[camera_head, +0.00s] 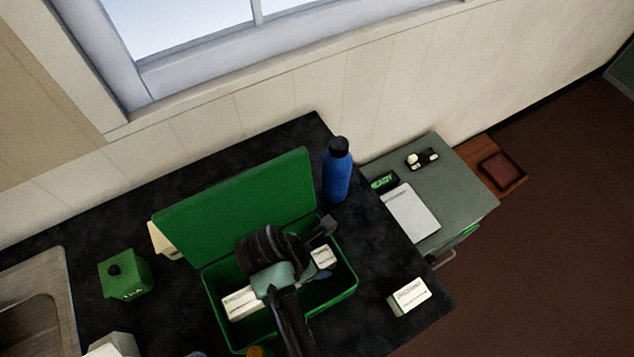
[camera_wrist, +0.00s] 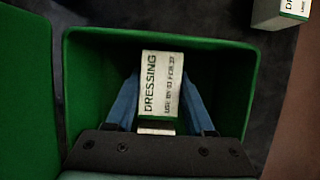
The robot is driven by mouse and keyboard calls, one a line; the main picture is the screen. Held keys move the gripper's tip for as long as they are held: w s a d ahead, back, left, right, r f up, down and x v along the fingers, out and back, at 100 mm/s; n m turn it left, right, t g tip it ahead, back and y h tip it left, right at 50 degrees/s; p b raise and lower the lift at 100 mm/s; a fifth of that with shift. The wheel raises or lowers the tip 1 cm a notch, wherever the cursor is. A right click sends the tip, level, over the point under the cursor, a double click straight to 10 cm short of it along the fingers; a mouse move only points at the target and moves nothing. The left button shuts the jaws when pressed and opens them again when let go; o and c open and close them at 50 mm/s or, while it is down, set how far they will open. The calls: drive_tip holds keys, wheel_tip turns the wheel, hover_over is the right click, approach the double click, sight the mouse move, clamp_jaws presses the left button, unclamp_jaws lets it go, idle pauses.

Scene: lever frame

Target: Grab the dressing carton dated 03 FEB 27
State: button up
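The dressing carton dated 03 FEB 27 (camera_wrist: 160,85) is white with a green edge. It stands in the green box (camera_wrist: 218,49), and its printed face shows in the wrist view. In the head view this carton (camera_head: 323,256) is in the right part of the box (camera_head: 347,289), partly hidden by my gripper (camera_head: 316,279). In the wrist view my gripper (camera_wrist: 162,104) has its blue fingers on either side of the carton. The fingers look open around it, with narrow gaps; contact is hard to judge.
Another white carton (camera_head: 241,303) lies in the box's left part. A further carton (camera_head: 409,297) lies on the dark counter at right. The raised green lid (camera_head: 235,205), blue bottle (camera_head: 338,172) and green canister (camera_head: 125,275) stand nearby.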

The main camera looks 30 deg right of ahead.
clamp_jaws()
